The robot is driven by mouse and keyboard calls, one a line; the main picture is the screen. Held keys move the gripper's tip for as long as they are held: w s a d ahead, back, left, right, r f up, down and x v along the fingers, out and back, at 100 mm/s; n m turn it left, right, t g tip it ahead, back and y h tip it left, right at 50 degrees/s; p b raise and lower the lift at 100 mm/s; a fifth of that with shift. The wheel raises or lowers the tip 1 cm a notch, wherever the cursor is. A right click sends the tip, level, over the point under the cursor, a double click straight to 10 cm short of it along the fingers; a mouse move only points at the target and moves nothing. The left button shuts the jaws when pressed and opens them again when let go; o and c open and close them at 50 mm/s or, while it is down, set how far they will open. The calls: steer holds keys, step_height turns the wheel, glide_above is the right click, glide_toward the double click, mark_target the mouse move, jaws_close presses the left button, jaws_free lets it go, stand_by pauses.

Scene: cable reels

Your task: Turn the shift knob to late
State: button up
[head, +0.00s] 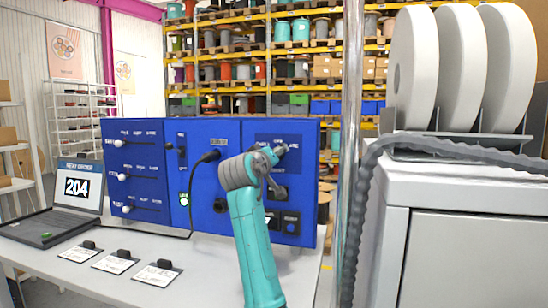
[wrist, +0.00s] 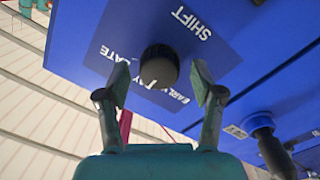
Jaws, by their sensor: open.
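The shift knob (wrist: 159,66) is round and black and sits on a darker blue label patch (wrist: 215,62) of the blue panel. In the wrist view the words SHIFT, EARLY, DAY and LATE are printed around it, tilted by the camera. My gripper (wrist: 161,85) is open, with one finger on each side of the knob. Gaps show between the fingers and the knob. I cannot make out a pointer mark on the knob. In the head view my gripper (head: 272,160) is at the panel's upper right and hides the knob.
The blue panel (head: 228,138) also carries sliders, a green-lit switch (head: 184,199) and a plugged black cable (head: 205,158). A laptop (head: 68,205) showing 204 and several cards lie on the table (head: 110,285). A grey cabinet (head: 470,255) with white reels stands right.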

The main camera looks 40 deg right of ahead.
steer(key=c, duration=1.1)
steer(key=shift+c, duration=0.2)
steer(key=shift+m, duration=0.4)
steer(key=m+y, duration=0.1)
steer(key=m, duration=0.9)
steer(key=shift+m, duration=0.4)
steer(key=o, duration=1.1)
